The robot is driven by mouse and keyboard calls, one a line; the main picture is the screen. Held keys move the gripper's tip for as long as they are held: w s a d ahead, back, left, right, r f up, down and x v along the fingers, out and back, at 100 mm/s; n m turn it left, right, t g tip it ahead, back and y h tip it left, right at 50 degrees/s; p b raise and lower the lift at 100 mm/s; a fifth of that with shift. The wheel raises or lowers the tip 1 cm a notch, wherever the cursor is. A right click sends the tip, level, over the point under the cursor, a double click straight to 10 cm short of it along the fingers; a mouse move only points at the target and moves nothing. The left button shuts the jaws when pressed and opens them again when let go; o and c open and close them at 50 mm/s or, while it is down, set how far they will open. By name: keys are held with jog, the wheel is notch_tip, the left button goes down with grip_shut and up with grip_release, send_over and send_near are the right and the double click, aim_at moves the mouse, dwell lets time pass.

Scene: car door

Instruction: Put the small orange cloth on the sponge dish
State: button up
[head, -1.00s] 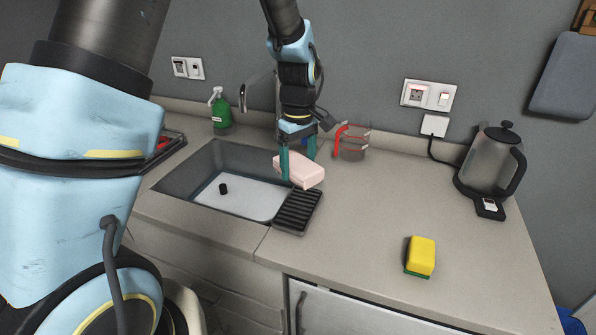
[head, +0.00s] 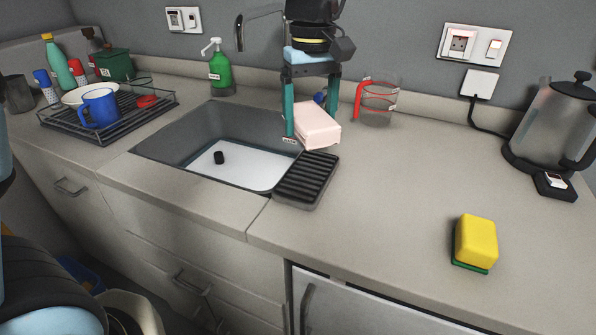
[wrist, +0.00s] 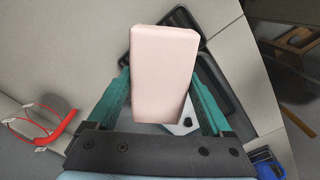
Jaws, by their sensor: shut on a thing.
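No orange cloth shows in either view. My gripper (head: 312,117) is shut on a pale pink block (head: 318,126), its teal fingers on either side. The block also shows between the fingers in the wrist view (wrist: 163,70). It is held above the counter at the sink's right rear corner, just behind the sponge dish in the head view. The sponge dish, a black ribbed tray (head: 307,179), lies on the counter at the sink's right edge with nothing on it. In the wrist view the block hides part of the dark tray behind it.
A yellow and green sponge (head: 475,241) lies on the right counter.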

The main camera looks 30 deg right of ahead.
aim_at(308, 173)
notch_tip(308, 173, down, 9)
jog(key=shift+f+p, duration=0.1)
jog(key=shift+p, duration=0.65)
jog(key=shift+f, duration=0.1)
jog(key=o, duration=1.1)
